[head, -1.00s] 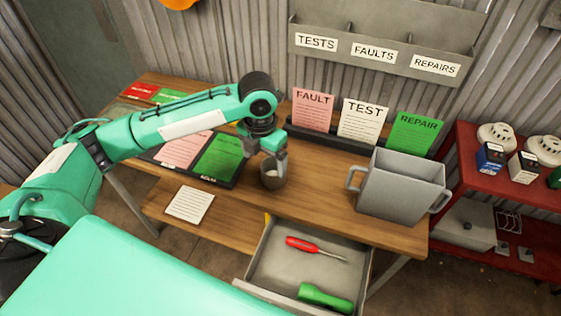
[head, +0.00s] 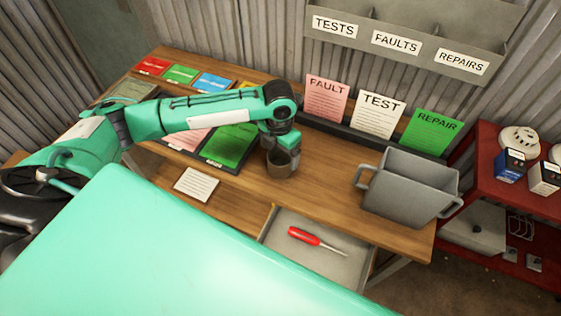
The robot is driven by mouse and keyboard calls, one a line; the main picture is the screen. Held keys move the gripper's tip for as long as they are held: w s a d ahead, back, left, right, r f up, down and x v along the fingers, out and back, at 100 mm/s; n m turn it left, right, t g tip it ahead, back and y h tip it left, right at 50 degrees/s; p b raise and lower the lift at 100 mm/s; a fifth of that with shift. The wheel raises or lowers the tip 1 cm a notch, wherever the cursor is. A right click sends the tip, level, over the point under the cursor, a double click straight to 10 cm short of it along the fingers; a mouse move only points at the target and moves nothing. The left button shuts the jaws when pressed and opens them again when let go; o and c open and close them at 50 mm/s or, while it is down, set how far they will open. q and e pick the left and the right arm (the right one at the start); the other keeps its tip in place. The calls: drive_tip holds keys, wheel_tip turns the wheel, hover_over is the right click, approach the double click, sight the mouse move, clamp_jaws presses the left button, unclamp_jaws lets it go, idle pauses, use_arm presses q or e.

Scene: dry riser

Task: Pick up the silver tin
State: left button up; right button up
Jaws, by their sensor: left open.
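The silver tin (head: 280,170) is a small, open-topped, dull metallic cup. It stands upright on the wooden desk, near the middle of the head view. My left gripper (head: 283,150) points down at the tin from above, its fingertips at the rim. It is open. The fingers partly cover the tin's opening, and I cannot tell whether they touch it. My right gripper is not in view.
A grey two-handled bin (head: 408,190) stands to the right on the desk. An open drawer (head: 335,262) in front holds a red screwdriver (head: 312,240). Cards (head: 378,115) stand in a rack behind. A white note (head: 196,184) lies at left.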

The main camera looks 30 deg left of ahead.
sight(279, 161)
use_arm(q)
drive_tip(key=f, duration=0.1)
drive_tip(key=f+p, duration=0.1)
drive_tip(key=f, duration=0.1)
drive_tip(key=shift+s+f, duration=0.2)
drive_tip(key=shift+f, duration=0.6)
drive_tip(key=c, duration=1)
drive_tip(key=shift+c, duration=0.3)
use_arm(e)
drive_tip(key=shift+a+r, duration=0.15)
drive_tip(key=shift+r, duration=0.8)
use_arm(q)
drive_tip(key=shift+r, duration=0.1)
